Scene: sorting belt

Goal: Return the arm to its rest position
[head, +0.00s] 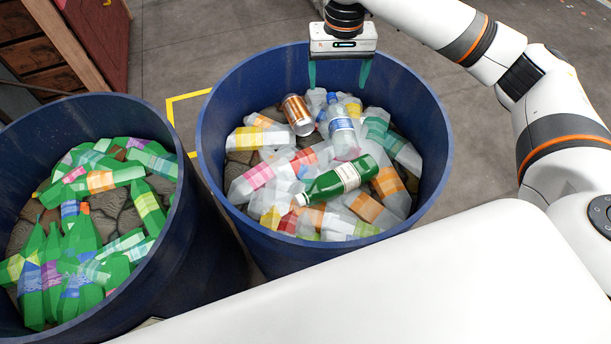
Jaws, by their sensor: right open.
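My right arm comes in from the right. Its gripper (338,75) hangs over the far rim of the middle blue barrel (214,118), fingers pointing down and apart, with nothing between them. The teal fingers reach just inside the barrel, above its contents. My left gripper is not in view.
The middle barrel holds clear bottles, a green bottle (338,181), a clear bottle with a blue cap (341,125) and an orange can (298,114). A left blue barrel (178,215) holds green bottles. Wooden crates (38,55) stand at the back left. Floor behind is clear.

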